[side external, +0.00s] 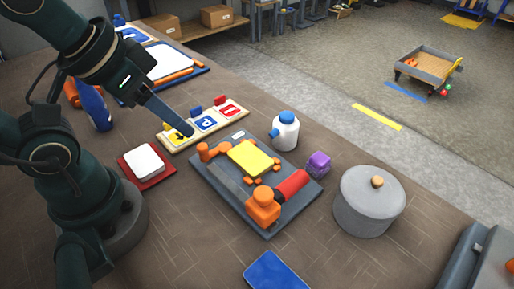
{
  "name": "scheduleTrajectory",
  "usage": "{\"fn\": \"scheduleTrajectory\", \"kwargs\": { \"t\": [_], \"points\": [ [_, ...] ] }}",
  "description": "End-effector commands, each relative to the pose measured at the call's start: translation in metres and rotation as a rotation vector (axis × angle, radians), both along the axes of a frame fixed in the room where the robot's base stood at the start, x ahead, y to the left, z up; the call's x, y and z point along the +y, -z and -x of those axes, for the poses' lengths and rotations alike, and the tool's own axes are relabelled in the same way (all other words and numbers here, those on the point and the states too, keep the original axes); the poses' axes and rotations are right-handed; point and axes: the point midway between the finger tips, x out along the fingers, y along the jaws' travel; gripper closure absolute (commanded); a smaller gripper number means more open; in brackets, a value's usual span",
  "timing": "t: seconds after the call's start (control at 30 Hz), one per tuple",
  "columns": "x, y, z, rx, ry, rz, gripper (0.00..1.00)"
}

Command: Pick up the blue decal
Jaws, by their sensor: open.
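A flat blue rectangular piece (276,272) lies on the table at the front edge of the view, partly cut off; it may be the blue decal. A cream board (176,138) holds a yellow, a blue and a red sign plate. The blue plate (206,123) has a white P-like mark and lies in the middle. My gripper (190,131) is over the board's left part, near the yellow plate (180,131). It is open, seen edge-on, and nothing shows in it. It hides part of the board. Contact cannot be told.
A dark tray (223,193) with a yellow block (252,158), orange parts and a red roller (291,185) fills the middle. The front left table is clear.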

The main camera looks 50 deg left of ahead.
Motion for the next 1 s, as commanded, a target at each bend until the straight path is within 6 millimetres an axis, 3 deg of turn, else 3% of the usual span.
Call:
{"fn": "scheduleTrajectory", "kwargs": {
  "t": [0.33, 0.43, 0.73, 1.0],
  "points": [
    [0.000, 0.000, 0.001, 0.004, 0.028, -0.015, 0.54],
    [0.000, -0.015, -0.008, -0.024, 0.093, -0.052, 0.54],
    [0.027, -0.038, -0.064, 0.064, 0.167, -0.140, 0.54],
    [0.081, -0.020, -0.120, 0.211, 0.159, -0.156, 0.54]
  ]
}}
